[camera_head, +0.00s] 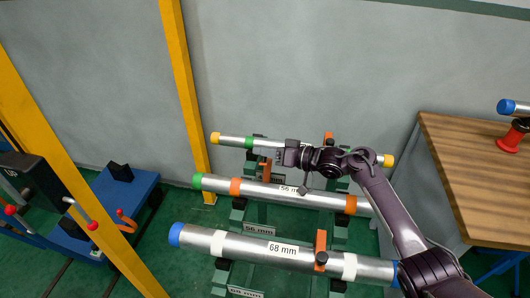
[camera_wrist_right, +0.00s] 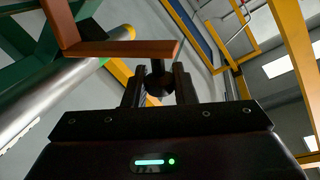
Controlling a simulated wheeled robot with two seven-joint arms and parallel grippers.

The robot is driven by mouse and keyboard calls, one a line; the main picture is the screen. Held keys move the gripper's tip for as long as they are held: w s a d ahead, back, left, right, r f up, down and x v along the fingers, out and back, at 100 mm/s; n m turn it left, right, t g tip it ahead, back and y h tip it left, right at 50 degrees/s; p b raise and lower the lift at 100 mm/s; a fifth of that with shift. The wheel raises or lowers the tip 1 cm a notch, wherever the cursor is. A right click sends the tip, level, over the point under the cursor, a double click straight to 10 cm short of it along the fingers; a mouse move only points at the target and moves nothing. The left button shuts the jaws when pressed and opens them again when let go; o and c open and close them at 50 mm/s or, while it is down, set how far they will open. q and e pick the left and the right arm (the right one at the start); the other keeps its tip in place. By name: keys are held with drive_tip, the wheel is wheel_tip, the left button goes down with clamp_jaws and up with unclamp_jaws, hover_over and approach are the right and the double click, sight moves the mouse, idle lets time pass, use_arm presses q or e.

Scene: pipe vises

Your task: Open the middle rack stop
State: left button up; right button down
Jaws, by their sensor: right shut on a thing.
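Three pipes lie on the green rack: a far one with yellow ends (camera_head: 230,140), a middle one with a green end (camera_head: 268,190) marked 56 mm, and a near one with blue ends (camera_head: 215,244) marked 68 mm. My right gripper (camera_head: 278,156) is behind the middle pipe, beside an orange stop (camera_head: 265,171) partly hidden by it. In the right wrist view, its fingers (camera_wrist_right: 160,88) are shut around the dark knob (camera_wrist_right: 157,70) below an orange stop arm (camera_wrist_right: 120,48). The knob's lower part is hidden between the fingers. My left gripper is out of view.
Other orange stops stand at the far pipe (camera_head: 328,138) and near pipe (camera_head: 320,248). A wooden bench (camera_head: 470,170) with a red stand (camera_head: 512,137) is at right. Yellow posts (camera_head: 180,70) and a blue cart (camera_head: 130,200) are at left.

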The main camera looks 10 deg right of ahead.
drive_tip(key=c, duration=1.2)
unclamp_jaws()
drive_tip(key=v, duration=0.7)
drive_tip(key=shift+s+d+b, duration=0.2)
drive_tip(key=shift+d+b, duration=0.15)
drive_tip(key=shift+b, duration=0.05)
